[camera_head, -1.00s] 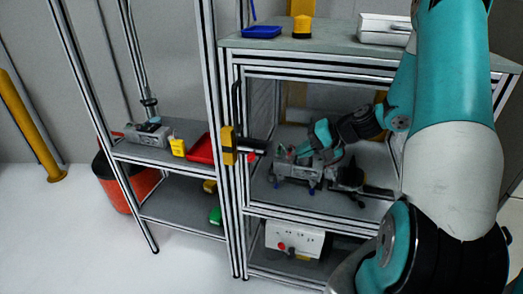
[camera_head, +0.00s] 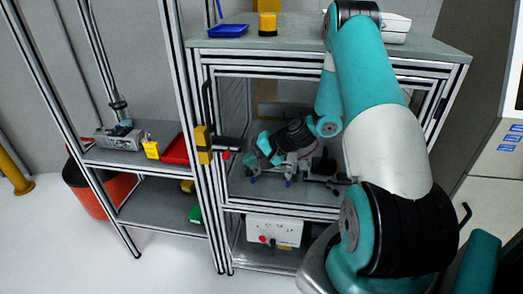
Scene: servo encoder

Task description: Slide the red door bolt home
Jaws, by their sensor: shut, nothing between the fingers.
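The red bolt knob (camera_head: 226,154) shows as a small red spot at the left front post of the enclosure. It sits just right of a yellow block (camera_head: 203,145), below a short black bar (camera_head: 228,143). My gripper (camera_head: 249,158) is at the enclosure's front opening, to the right of the red knob and pointing toward it. A small gap shows between them in the picture, but I cannot tell the depth. The gripper is shut and empty; its fingers are small and partly dark against the interior. How far the bolt is slid cannot be told.
A grey device (camera_head: 290,170) stands inside the enclosure behind my wrist. A side shelf at left holds a red tray (camera_head: 176,150) and a yellow box (camera_head: 151,148). A white socket box (camera_head: 274,230) is below. A blue tray (camera_head: 228,30) lies on the top.

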